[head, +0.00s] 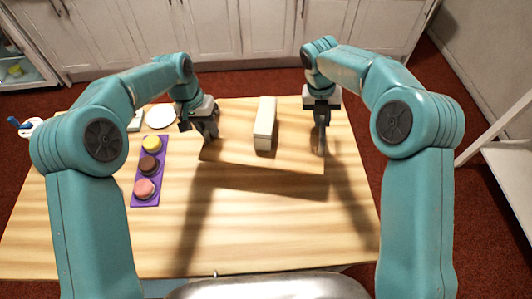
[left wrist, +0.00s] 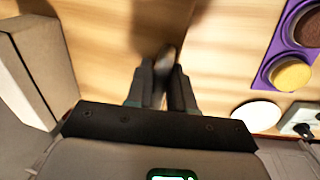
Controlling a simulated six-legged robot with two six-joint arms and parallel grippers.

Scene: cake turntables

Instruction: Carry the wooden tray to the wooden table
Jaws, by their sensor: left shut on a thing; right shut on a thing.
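The wooden tray (head: 230,150) is a light brown board held between my two grippers over the wooden table (head: 270,240). Dark shadows fall on the table in front of it. A cream-white block (head: 264,128) stands on the tray near its middle; it also shows at the left of the left wrist view (left wrist: 22,80). My left gripper (head: 212,136) is shut at the tray's left side; its fingertips (left wrist: 165,65) are close together in the left wrist view. My right gripper (head: 321,148) is shut at the right side. The exact grip points are partly hidden.
Left of the tray, a purple mat (head: 146,200) holds a yellow, a brown and a pink round cake. A white plate (head: 160,116) lies behind it. A white item with a blue handle (head: 26,126) is at far left. The table's front middle is clear. White cabinets (head: 200,35) stand behind.

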